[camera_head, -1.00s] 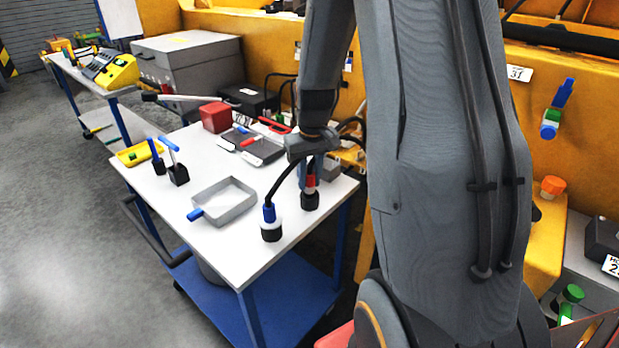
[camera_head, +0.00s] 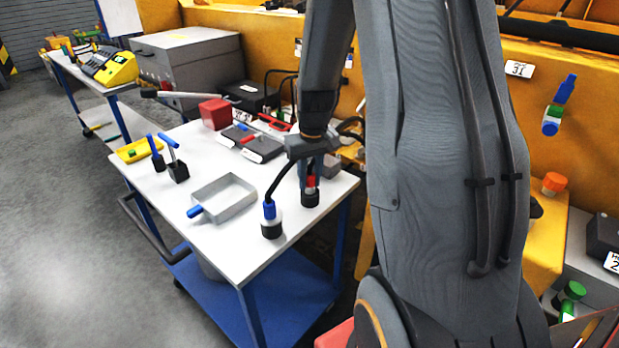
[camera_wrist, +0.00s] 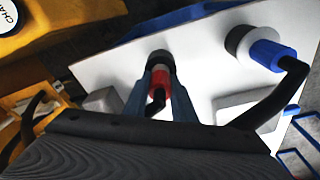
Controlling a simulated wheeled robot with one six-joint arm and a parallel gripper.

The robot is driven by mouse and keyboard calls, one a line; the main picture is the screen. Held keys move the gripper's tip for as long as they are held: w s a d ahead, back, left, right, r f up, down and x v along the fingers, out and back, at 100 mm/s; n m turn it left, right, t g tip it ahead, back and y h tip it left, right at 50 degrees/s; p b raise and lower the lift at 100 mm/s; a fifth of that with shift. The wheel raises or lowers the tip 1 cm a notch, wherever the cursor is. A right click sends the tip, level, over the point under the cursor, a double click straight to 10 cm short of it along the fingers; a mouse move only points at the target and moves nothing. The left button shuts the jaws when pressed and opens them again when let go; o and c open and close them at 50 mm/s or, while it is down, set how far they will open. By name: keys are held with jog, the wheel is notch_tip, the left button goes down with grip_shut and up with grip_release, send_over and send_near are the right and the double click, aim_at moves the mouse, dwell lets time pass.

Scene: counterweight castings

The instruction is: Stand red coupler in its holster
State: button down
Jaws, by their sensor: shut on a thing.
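The red coupler (camera_head: 311,182) is upright between the fingers of my gripper (camera_head: 308,178), at the right end of the white cart top. In the wrist view my gripper (camera_wrist: 163,98) is shut on the red coupler (camera_wrist: 160,80), one blue-grey finger on each side. The black round holster (camera_head: 310,199) is directly below the coupler, in line with it. In the wrist view the dark holster (camera_wrist: 159,57) shows just beyond the coupler's end. I cannot tell how deep the coupler sits in it. A black cable curves near my wrist.
A blue coupler (camera_head: 269,211) stands in a black-and-white holder (camera_head: 271,229) just left of my gripper. A grey open tray (camera_head: 236,209) lies farther left. Two blue-handled pieces stand in black blocks (camera_head: 178,172). A red box (camera_head: 215,114) is at the back.

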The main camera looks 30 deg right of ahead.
aim_at(311, 165)
jog(key=shift+f, duration=0.4)
jog(key=c, duration=1.4)
grip_release()
jog(key=shift+s+r+b, duration=0.25)
jog(key=shift+r+b, duration=0.25)
jog(key=shift+r, duration=1.45)
jog(key=shift+s+r+b, duration=0.2)
jog(key=shift+r+b, duration=0.25)
jog(key=shift+r, duration=1.5)
jog(key=shift+s, duration=0.1)
